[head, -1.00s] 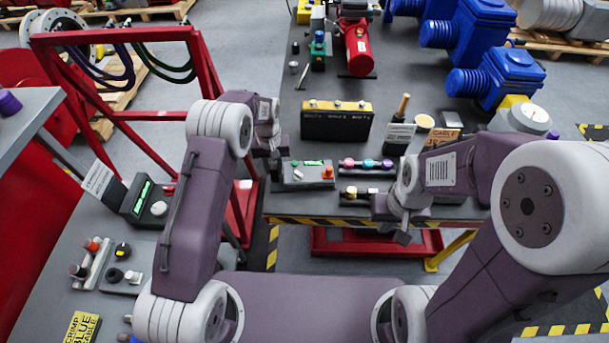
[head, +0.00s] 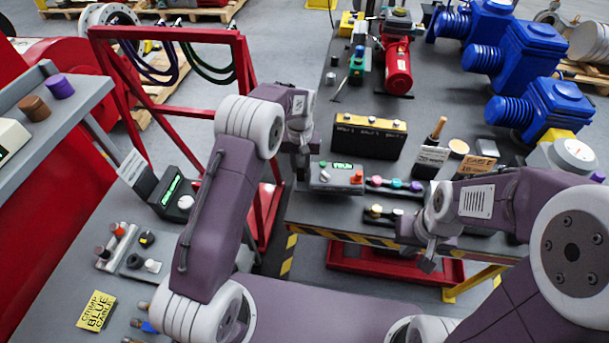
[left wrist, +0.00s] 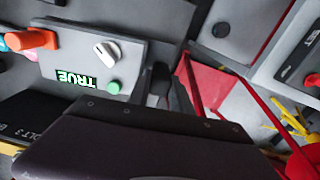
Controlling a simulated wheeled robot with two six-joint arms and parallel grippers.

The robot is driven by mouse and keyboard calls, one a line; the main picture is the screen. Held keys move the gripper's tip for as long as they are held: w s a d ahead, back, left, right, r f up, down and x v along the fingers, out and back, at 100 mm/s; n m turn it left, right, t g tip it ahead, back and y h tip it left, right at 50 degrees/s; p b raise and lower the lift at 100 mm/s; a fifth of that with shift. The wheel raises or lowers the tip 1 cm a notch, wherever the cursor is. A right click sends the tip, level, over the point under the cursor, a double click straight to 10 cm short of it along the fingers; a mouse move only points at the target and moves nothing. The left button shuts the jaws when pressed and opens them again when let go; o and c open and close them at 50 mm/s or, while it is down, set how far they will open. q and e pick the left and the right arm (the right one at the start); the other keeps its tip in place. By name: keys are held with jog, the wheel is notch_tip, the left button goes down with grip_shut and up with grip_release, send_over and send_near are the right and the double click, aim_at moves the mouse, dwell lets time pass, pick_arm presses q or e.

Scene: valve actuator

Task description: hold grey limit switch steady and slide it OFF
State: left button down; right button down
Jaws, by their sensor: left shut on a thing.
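The grey limit switch (head: 322,185) is a flat box at the near edge of the far table, with a lit display, a white lever and an orange knob. In the left wrist view the grey box (left wrist: 135,58) shows its white lever (left wrist: 107,52), a green button and the display reading TRUE. My left gripper (head: 302,172) is at the box's left end, shut on it; the contact is mostly hidden. Its dark fingers (left wrist: 160,84) show at the box's edge in the left wrist view. My right gripper (head: 428,263) hangs near the table's front edge, away from the box; its fingers are unclear.
A black and yellow box (head: 368,137) stands behind the switch. A row of coloured knobs (head: 394,184) lies just right of it. A red frame with hoses (head: 105,75) stands to the left. A side bench (head: 75,252) holds more controls.

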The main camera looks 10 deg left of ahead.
aim_at(301, 177)
pick_arm(q)
notch_tip(301, 177, up, 5)
jog(key=shift+f, duration=0.2)
notch_tip(301, 177, down, 7)
jog(key=shift+f, duration=1.35)
jog(key=shift+s+f, duration=0.1)
jog(key=shift+f, duration=0.15)
dwell(0.5)
